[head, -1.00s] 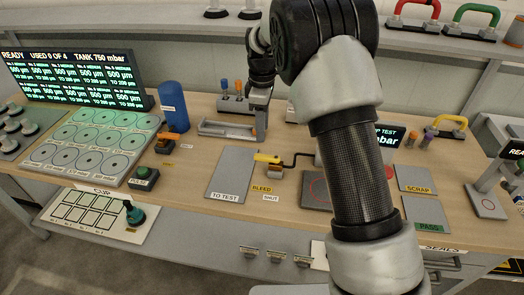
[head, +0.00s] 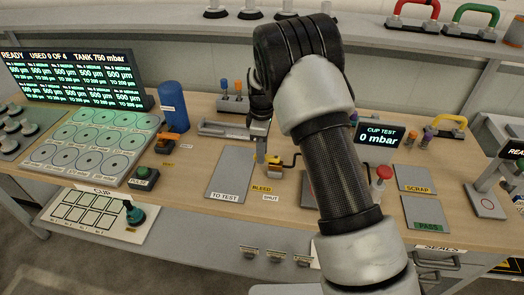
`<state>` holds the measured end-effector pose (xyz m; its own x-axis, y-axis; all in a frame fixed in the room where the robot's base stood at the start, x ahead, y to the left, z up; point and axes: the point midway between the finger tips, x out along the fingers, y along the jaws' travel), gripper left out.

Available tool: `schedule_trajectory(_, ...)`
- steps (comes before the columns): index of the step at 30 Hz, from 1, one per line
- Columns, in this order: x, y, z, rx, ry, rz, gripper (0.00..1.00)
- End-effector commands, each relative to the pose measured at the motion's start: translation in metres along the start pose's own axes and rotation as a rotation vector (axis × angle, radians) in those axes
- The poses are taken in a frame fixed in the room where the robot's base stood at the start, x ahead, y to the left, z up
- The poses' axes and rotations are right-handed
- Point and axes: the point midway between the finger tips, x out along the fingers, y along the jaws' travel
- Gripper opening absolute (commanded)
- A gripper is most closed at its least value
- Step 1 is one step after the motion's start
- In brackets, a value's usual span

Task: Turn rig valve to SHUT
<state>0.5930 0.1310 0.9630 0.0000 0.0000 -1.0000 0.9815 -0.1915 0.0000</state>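The rig valve (head: 275,168) is a small orange-yellow block with a lever, on the bench at the right edge of the TO TEST mat. A dark hose runs from it to the right. The BLEED label (head: 261,189) and the SHUT label (head: 271,198) lie in front of it. My gripper (head: 261,155) points down at the valve's left side, its fingertip beside the lever end. Contact cannot be told. Fingers overlap in this view, so their opening is unclear. The lever's direction is partly hidden by the gripper.
The TO TEST mat (head: 229,178) is bare, left of the valve. The CUP TEST display (head: 380,136) reads 0 mbar. A blue cylinder (head: 172,107) and an orange-handled vent valve (head: 166,147) stand to the left. My forearm covers the rig's middle.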

Motion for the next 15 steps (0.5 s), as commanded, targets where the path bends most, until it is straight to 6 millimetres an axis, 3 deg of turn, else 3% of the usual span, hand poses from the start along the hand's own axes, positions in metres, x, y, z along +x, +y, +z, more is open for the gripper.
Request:
schedule_trajectory(1, -0.0002, 0.0000, -0.0001, 0.000, 0.000, 0.000, 0.17)
schedule_trajectory(4, -0.0003, 0.0001, -0.0001, 0.000, 0.000, 0.000, 0.00)
schedule_trajectory(15, -0.0002, -0.0008, -0.0001, -0.019, 0.001, 0.000, 0.00)
